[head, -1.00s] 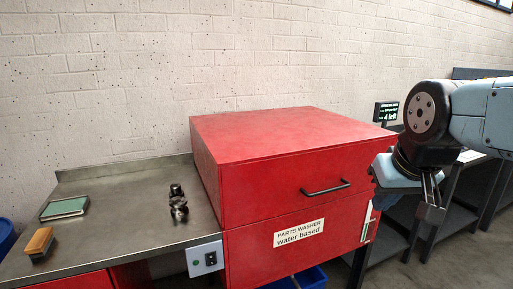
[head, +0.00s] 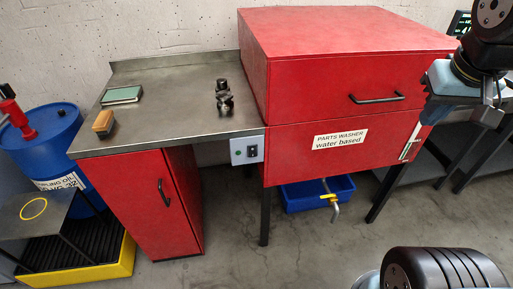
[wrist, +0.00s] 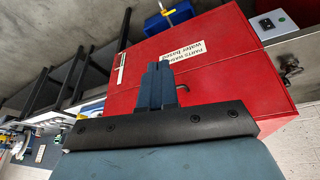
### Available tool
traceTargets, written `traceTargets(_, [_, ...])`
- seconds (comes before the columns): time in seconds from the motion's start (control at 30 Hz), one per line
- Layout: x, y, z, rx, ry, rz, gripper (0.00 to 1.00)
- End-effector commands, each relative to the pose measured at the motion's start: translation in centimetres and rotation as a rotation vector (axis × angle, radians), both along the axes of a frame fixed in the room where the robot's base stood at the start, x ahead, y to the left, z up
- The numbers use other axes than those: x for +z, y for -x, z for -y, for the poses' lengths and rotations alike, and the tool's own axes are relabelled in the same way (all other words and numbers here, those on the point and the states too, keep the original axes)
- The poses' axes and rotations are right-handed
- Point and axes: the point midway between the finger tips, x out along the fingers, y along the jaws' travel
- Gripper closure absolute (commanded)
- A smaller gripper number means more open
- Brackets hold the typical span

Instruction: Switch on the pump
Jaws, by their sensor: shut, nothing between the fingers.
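A small grey switch box (head: 246,150) is on the front edge of the bench, just left of the red parts washer (head: 340,95). It carries a small green round part (head: 238,153) and a black switch (head: 253,151) whose position is too small to tell. The box also shows at the top right of the wrist view (wrist: 273,24). My gripper (wrist: 157,66) is shut and empty, seen in front of the washer's front and well apart from the box. In the head view my gripper is partly cut off at the right edge.
A metal part (head: 224,97) stands on the steel bench (head: 175,95), with a green pad (head: 122,95) and an orange brush (head: 103,123) at left. A blue bin (head: 305,195) is under the washer. A blue drum (head: 55,140) stands far left. The floor in front is clear.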

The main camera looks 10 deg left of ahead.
Motion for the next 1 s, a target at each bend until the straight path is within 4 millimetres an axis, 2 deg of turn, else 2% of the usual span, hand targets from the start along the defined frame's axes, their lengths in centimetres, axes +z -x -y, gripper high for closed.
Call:
traceTargets(0.57, [-5.6,-4.1,-2.6,0.182,0.207,-0.251,1.00])
traceTargets(1.0, [-10.0,-6.7,-5.4,0.325,0.422,-0.389,1.00])
